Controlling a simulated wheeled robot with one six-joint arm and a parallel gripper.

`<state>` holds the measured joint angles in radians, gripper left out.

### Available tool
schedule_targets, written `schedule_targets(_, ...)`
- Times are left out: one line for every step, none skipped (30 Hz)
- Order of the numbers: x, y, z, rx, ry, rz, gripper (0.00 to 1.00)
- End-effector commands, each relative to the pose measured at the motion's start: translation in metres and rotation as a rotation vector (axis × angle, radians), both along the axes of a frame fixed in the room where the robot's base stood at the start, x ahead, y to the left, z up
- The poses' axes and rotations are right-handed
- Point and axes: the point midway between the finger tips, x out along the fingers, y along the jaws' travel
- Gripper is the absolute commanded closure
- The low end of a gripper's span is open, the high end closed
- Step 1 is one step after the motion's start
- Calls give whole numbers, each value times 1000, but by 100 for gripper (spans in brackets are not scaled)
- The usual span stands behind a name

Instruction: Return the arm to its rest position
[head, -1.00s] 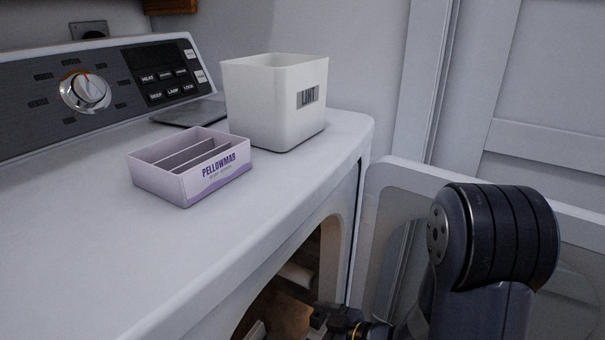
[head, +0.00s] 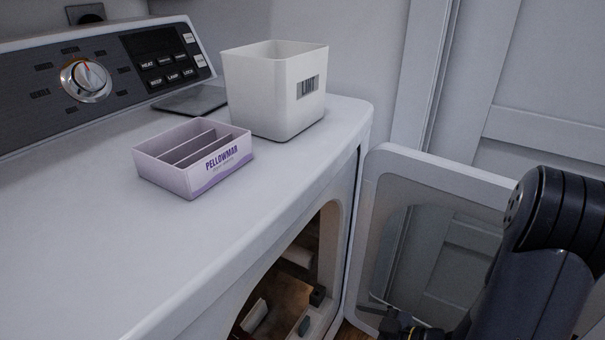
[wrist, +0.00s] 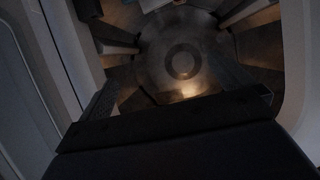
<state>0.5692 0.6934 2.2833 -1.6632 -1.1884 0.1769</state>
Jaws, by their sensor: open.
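My arm (head: 545,250) stands at the right in the head view, in front of the open dryer door. My gripper (head: 398,326) shows only in part at the bottom edge, dark, by the lower part of the door and to the right of the drum opening. In the wrist view my gripper (wrist: 178,82) has its dark fingers apart with nothing seen between them. That view looks into the drum (wrist: 183,62), with its round back plate and ribs.
The open dryer door (head: 432,165) is close beside my arm. The drum opening (head: 337,235) shows dim items inside. On the dryer top (head: 90,235) stand a white bin (head: 262,95) and a purple-white divided box (head: 215,170). A wall is behind.

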Motion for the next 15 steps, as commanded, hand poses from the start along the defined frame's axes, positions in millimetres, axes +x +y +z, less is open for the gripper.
schedule_targets(-3,-6,2,2,1,-5,0)
schedule_targets(-4,-9,2,2,1,-5,0)
schedule_targets(-6,-13,2,2,1,-5,0)
schedule_targets(-8,-16,2,2,1,-6,0)
schedule_targets(-10,-18,2,2,1,-4,0)
schedule_targets(-12,-22,2,1,0,-6,0)
schedule_targets(-14,-25,2,1,0,-4,0)
schedule_targets(-15,-28,2,1,-1,-5,0)
schedule_targets(-18,-31,2,2,1,-5,0)
schedule_targets(-19,-34,2,2,1,-5,0)
schedule_targets(-21,-37,2,2,1,-5,0)
schedule_targets(-23,-40,2,2,1,-4,0)
schedule_targets(-24,-42,2,2,1,-5,0)
schedule_targets(-25,-44,2,1,0,-4,0)
schedule_targets(-27,-47,2,0,1,-4,0)
